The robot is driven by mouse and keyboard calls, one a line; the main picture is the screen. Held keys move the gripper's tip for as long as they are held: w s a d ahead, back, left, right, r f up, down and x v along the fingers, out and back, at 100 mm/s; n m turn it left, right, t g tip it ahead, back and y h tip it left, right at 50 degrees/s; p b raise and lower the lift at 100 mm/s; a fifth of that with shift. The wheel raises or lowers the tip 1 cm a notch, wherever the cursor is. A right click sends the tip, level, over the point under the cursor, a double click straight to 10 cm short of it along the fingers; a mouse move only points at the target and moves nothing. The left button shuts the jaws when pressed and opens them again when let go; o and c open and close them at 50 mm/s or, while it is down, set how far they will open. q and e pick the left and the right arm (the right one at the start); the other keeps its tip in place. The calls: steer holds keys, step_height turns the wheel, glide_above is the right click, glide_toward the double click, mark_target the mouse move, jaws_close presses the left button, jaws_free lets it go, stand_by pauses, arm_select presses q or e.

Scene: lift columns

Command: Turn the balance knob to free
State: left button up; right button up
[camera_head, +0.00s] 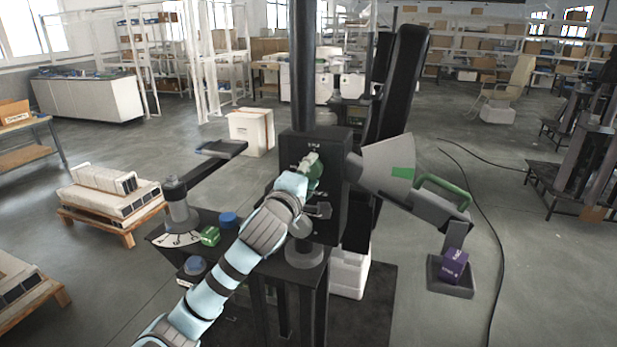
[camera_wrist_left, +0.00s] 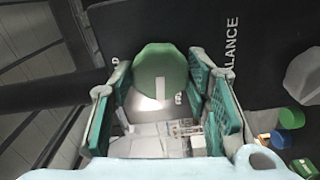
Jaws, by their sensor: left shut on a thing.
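The balance knob (camera_wrist_left: 158,75) is a round green knob with a pale mark near its lower rim in the left wrist view. It sits on a black panel (camera_wrist_left: 265,65) lettered "BALANCE" to its right, with only part of a label showing to its left. My left gripper (camera_wrist_left: 160,100) has its green-padded fingers on both sides of the knob and is shut on it. In the head view the left gripper (camera_head: 313,168) is at the front of the black box (camera_head: 334,145) on the column and largely hides the knob. My right gripper is not in view.
Pallets (camera_head: 110,205) stand farther left.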

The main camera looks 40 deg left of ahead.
arm_select(q)
steer(key=shift+f+n+b, duration=0.1)
steer(key=shift+n+b, duration=0.2)
steer(key=shift+n, duration=0.6)
steer(key=o, duration=1.2)
steer(key=shift+c, duration=0.2)
steer(key=shift+s, duration=0.1)
steer(key=shift+s, duration=0.1)
steer(key=v, duration=0.7)
steer(key=shift+s, duration=0.1)
